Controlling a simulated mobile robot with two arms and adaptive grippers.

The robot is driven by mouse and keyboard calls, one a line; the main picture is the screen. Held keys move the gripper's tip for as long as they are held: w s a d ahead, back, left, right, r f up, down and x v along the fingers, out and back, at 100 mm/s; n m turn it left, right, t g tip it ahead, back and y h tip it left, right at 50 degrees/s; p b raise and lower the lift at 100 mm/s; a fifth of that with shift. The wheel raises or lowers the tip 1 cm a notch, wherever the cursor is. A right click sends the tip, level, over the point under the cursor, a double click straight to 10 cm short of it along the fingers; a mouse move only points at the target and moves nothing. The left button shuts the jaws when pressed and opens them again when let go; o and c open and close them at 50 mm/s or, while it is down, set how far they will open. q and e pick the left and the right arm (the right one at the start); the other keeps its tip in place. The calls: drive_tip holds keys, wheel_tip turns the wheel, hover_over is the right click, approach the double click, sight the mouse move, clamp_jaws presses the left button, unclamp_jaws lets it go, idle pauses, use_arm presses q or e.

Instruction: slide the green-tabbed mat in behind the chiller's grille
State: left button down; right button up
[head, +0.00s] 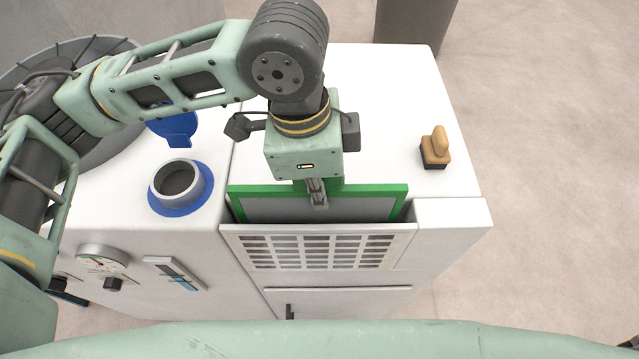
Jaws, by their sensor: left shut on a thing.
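The mat is a grey panel (358,208) with a green frame, upright in the slot behind the grille. Its upper edge stands out above the slot. The chiller's grille (315,250) is a white slotted panel at the front of the white chiller (390,130). My left gripper (318,200) comes from above and is shut on the mat at the middle of its top edge, where the green tab is mostly hidden by the gripper. The mat's lower part is hidden behind the grille. My right gripper is not in view.
A round filler neck (180,185) with a blue collar stands left of the slot, its blue cap (175,128) raised behind. A wooden-handled brush-like block (436,148) sits on the top at right. A gauge (101,257) is on the left front.

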use_arm(q)
drive_tip(key=shift+f+b, duration=0.35)
drive_tip(key=shift+f, duration=0.5)
drive_tip(key=c, duration=1.8)
unclamp_jaws()
drive_tip(key=shift+o, duration=0.2)
drive_tip(key=shift+r, duration=0.1)
drive_tip(key=r, duration=0.4)
drive_tip(key=a+r, duration=0.1)
drive_tip(key=r, duration=0.6)
drive_tip(key=shift+a+r, duration=0.2)
drive_tip(key=shift+r, duration=0.15)
